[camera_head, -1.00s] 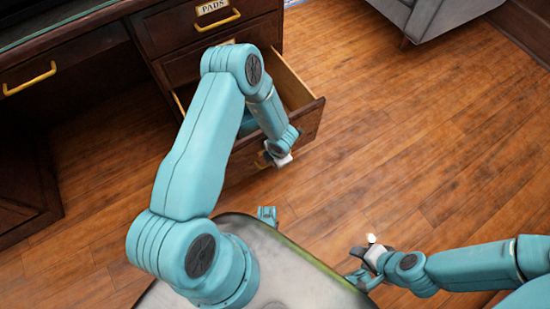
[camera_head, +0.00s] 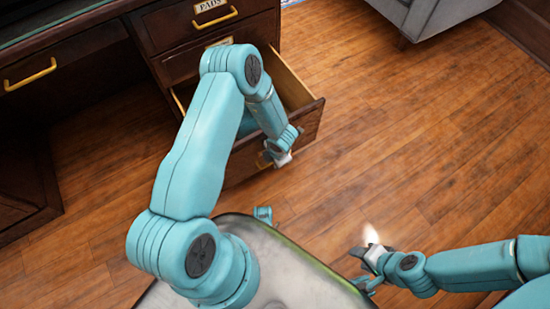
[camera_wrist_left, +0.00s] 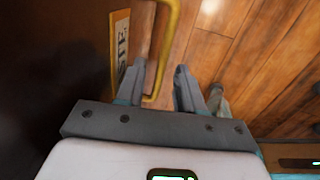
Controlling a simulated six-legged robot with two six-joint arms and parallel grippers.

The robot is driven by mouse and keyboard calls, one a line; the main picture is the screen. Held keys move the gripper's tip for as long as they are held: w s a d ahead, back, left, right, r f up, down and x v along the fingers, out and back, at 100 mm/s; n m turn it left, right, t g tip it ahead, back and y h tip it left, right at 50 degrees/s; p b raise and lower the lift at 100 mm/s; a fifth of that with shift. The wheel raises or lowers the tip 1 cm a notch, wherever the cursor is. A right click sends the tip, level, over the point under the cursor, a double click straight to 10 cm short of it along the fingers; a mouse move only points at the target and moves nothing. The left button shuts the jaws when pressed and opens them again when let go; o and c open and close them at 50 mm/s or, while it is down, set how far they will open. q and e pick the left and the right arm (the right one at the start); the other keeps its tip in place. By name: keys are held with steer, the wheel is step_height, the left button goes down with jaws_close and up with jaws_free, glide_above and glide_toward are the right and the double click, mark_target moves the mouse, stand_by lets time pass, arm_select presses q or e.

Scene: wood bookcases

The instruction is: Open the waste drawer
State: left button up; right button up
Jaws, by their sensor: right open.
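The waste drawer (camera_head: 300,127) is the lowest drawer of the dark wood desk and stands pulled out, its inside partly visible. In the left wrist view its label plate (camera_wrist_left: 121,45) shows only the end of a word, "STE". Its yellow handle (camera_wrist_left: 165,45) passes between the fingers of my left gripper (camera_wrist_left: 160,92), with a gap of floor showing beside the right finger. The left gripper is open around the handle. In the head view my left arm hides part of the drawer. My right gripper (camera_head: 364,268) is open and empty, low over the floor.
Above is a shut drawer labelled PADS (camera_head: 215,18), with another shut drawer between. A further handled drawer (camera_head: 30,77) is at the left. A grey armchair (camera_head: 435,20) stands at the top right. The wood floor (camera_head: 420,130) right of the drawer is clear.

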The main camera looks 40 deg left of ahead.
arm_select(q)
step_height(320, 180, up, 16)
steer(key=s+d+p, duration=0.1)
steer(key=d+p, duration=0.1)
steer(key=p, duration=0.4)
steer(key=shift+d, duration=0.3)
steer(key=shift+f, duration=0.1)
steer(key=s+d+m+h, duration=0.3)
steer(key=s+d+m, duration=0.35)
steer(key=m, duration=0.85)
steer(key=s+d+m+h, duration=0.3)
steer(key=s+d+m, duration=0.35)
steer(key=m, duration=0.85)
step_height(320, 180, up, 22)
steer(key=p, duration=2.2)
steer(key=shift+a+f, duration=0.25)
steer(key=shift+a, duration=0.15)
